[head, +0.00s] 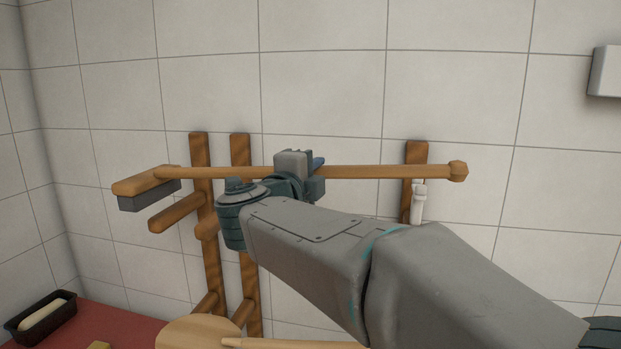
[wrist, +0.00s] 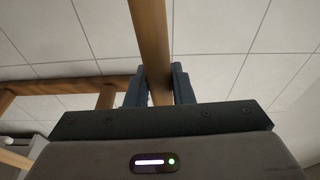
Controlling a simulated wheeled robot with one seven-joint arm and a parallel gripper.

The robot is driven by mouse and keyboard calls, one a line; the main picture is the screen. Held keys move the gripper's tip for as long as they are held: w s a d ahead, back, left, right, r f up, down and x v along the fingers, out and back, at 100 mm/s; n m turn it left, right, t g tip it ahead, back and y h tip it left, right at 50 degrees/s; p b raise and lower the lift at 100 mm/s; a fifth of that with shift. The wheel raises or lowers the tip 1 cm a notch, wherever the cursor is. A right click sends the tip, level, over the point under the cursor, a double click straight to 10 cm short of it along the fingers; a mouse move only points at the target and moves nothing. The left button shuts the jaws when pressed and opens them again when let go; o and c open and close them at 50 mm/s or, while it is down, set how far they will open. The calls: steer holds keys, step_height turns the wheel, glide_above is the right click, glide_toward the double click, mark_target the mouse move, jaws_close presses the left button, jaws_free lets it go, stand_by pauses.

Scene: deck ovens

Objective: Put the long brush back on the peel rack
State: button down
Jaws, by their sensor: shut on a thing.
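The long brush (head: 375,171) has a wooden handle with a knob at its right end and a dark-bristled head (head: 148,194) at its left end. My gripper (head: 300,165) is shut on the middle of the handle and holds it about level, in front of the tiled wall. In the wrist view the handle (wrist: 152,50) runs between the two dark fingers (wrist: 158,85). The peel rack (head: 212,270) has wooden uprights and pegs against the wall, behind and below the brush. The handle crosses in front of its uprights; I cannot tell whether they touch.
A round wooden peel (head: 198,334) is at the bottom, with a handle running right. A dark loaf tin (head: 40,318) with dough stands on a red surface (head: 120,330) at lower left. A small white object (head: 419,203) is by the right upright (head: 416,155). A white box (head: 606,71) is at upper right.

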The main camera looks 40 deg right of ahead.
steer(key=w+d+f+b, duration=0.3)
steer(key=w+d+f, duration=0.1)
steer(key=w+d, duration=0.2)
steer(key=shift+d, duration=0.6)
stand_by(0.4)
steer(key=c, duration=1.2)
jaws_free()
steer(key=shift+a+f, duration=0.1)
steer(key=b+v, duration=0.3)
steer(key=v, duration=1)
steer(key=shift+s+a, duration=0.2)
steer(key=shift+a, duration=0.05)
